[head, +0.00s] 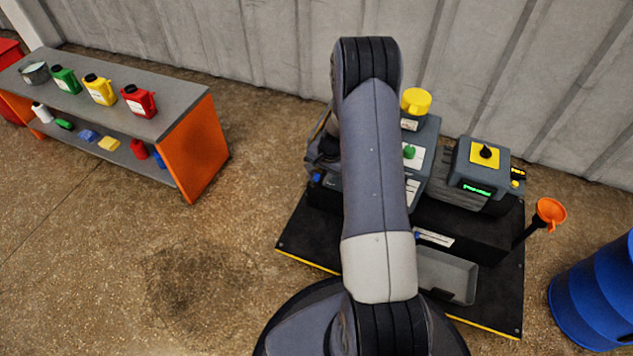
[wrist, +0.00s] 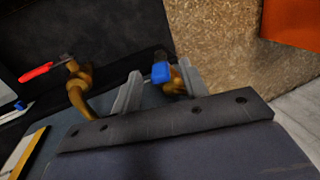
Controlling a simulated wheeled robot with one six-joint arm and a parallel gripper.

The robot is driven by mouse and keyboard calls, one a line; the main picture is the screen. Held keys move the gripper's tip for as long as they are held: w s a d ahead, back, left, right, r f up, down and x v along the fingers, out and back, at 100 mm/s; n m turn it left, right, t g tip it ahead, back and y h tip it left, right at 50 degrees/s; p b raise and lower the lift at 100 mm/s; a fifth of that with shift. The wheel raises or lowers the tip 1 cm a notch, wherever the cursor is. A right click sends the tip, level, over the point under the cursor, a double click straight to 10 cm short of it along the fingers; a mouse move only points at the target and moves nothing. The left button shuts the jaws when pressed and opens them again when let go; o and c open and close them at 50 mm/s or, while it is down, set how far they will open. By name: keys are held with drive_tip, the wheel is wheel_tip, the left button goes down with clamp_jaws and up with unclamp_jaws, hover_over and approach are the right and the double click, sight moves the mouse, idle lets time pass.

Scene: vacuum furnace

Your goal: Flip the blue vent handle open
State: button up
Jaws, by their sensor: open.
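The blue vent handle (wrist: 161,72) shows in the wrist view as a small blue grip on a brass fitting (wrist: 178,84). My gripper (wrist: 159,70) is open, its two pale fingers apart with the blue handle in the gap between their tips. I cannot tell whether either finger touches it. In the head view a small blue piece (head: 317,178), probably the same handle, shows at the left side of the grey machine (head: 424,150). My arm hides much of that machine, and my fingers cannot be made out there.
A red-handled brass valve (wrist: 40,71) sits left of the fingers in the wrist view. The machine stands on a black base plate (head: 300,240). An orange funnel (head: 550,212) and blue drum (head: 595,295) are at right. A bench (head: 180,115) with bottles is at left, with open floor between.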

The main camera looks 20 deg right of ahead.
sight(313, 186)
drive_tip(key=shift+b+x, duration=0.5)
drive_tip(key=shift+x, duration=1.45)
drive_tip(key=shift+c, duration=0.3)
clamp_jaws()
